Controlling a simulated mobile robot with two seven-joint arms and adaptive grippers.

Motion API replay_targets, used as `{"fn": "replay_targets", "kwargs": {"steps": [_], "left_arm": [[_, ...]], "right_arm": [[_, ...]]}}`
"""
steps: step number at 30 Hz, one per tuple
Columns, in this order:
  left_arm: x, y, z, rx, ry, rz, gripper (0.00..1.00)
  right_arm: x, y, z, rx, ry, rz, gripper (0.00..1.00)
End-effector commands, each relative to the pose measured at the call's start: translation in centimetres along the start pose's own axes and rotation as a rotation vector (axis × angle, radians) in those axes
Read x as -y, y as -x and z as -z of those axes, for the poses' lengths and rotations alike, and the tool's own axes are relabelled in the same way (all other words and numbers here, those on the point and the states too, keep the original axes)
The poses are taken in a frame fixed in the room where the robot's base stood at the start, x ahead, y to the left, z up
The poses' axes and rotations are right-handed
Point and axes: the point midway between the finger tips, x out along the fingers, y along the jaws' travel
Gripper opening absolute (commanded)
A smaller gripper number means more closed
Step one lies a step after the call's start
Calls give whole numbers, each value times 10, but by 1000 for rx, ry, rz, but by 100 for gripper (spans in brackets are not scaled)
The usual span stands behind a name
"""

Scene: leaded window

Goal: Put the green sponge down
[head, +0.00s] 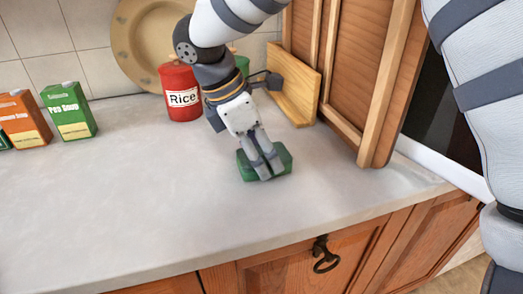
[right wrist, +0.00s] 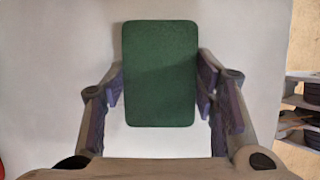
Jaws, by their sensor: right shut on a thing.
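The green sponge (head: 284,161) is a dark green block at the middle of the pale counter. In the right wrist view the sponge (right wrist: 160,72) is an upright rectangle between the two fingers. My right gripper (head: 264,166) points down and is shut on the sponge, with a finger against each side. It also shows in the right wrist view (right wrist: 161,88). The sponge is at or just above the counter top; I cannot tell whether it touches. The fingers hide part of it in the head view. My left gripper is not in view.
The grey counter (head: 130,200) is clear to the left and in front. A red rice canister (head: 181,93), a wooden board (head: 292,85) and a large brown wooden panel (head: 365,70) stand behind. Green (head: 69,112) and orange (head: 22,118) soup cartons stand at left.

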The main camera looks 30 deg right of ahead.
Motion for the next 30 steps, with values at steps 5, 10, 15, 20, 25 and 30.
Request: {"fn": "replay_targets", "kwargs": {"steps": [5,10,15,20,25,30], "left_arm": [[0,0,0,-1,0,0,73],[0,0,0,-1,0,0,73],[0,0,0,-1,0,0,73],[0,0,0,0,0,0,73],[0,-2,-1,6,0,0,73],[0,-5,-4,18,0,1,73]], "right_arm": [[0,1,0,-1,-1,-2,41],[0,-2,1,-2,-1,-2,69],[0,-1,1,-1,-1,-1,73],[0,0,0,-2,-2,-2,73],[-1,28,0,-1,-3,-6,73],[-2,76,1,-1,-4,-4,73]]}}
